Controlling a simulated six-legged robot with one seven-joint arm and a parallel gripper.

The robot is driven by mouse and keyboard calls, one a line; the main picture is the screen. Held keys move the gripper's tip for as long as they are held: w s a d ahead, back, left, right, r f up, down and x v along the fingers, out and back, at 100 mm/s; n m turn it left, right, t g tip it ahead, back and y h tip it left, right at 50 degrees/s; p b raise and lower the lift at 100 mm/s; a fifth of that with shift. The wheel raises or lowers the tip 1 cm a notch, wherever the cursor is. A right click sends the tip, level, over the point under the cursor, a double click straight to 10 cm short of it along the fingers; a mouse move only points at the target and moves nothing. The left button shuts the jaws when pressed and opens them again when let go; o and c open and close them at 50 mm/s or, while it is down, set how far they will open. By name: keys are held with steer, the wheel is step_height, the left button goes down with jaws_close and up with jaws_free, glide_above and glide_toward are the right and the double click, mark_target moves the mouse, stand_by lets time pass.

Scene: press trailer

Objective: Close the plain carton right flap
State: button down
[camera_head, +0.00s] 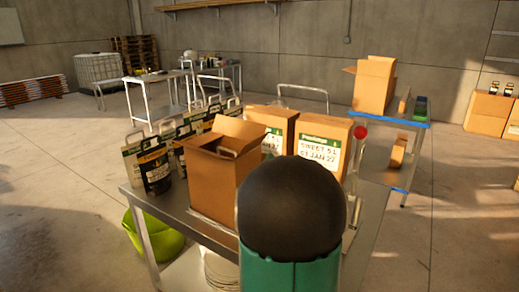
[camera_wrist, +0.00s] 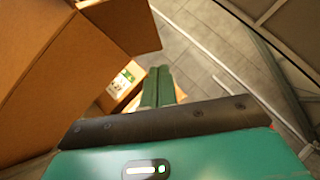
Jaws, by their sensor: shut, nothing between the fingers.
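The plain carton (camera_head: 210,185) stands on the near metal table in the head view. It is brown and unlabelled, and its top is at least partly open. One flap (camera_head: 240,129) stands raised and tilted at its top; I cannot tell for sure which flap it is. In the wrist view the carton (camera_wrist: 40,65) fills the left side, with a flap-like panel (camera_wrist: 120,25) at the top. My gripper (camera_wrist: 160,80) is shut and empty, just right of the carton and below that panel. I cannot tell whether it touches the carton. My arm hides the gripper in the head view.
Two labelled cartons (camera_head: 319,146) stand close behind and right of the plain carton. Several labelled bags (camera_head: 155,165) stand to its left. A green tub (camera_head: 152,236) is below. Another open carton (camera_head: 374,85) sits on a blue-edged table (camera_head: 395,119) at back right.

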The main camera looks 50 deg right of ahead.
mark_target(260, 138)
steer(key=w+r, duration=0.2)
steer(key=w, duration=0.1)
steer(key=w+d+r, duration=0.1)
steer(key=shift+w, duration=0.25)
